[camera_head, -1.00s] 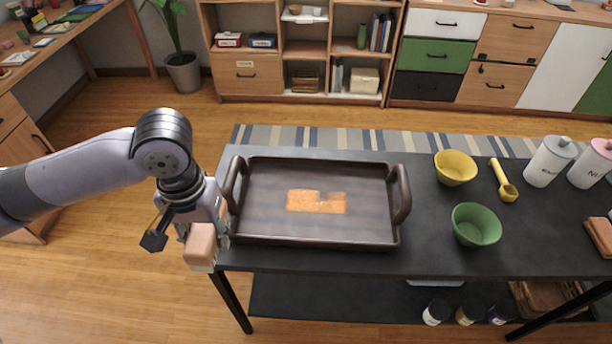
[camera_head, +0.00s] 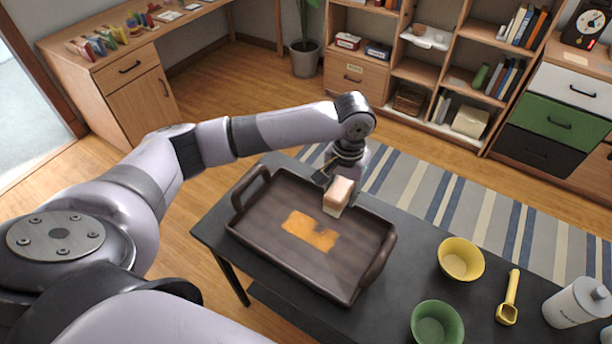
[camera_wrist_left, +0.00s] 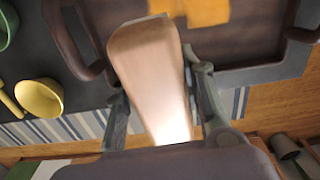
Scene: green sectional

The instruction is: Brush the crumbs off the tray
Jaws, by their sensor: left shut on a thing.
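The brown tray (camera_head: 262,236) with two side handles lies on the dark table. A flat orange patch of crumbs (camera_head: 308,231) with an uneven edge covers part of its middle; it partly shows in the left wrist view (camera_wrist_left: 195,10). My left gripper (camera_head: 333,183) is shut on a block-like brush (camera_head: 338,195), tan above and paler below. It holds the brush by the tray's far rim, apart from the crumbs. In the left wrist view the brush (camera_wrist_left: 148,65) sits between the two fingers (camera_wrist_left: 158,100). Whether it touches the tray is unclear. My right gripper is out of view.
On the dark table (camera_head: 396,291), right of the tray, stand a yellow bowl (camera_head: 461,259), a green bowl (camera_head: 437,323), a yellow scoop (camera_head: 509,300) and a white canister (camera_head: 577,303). A striped rug (camera_head: 430,187) lies behind the table.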

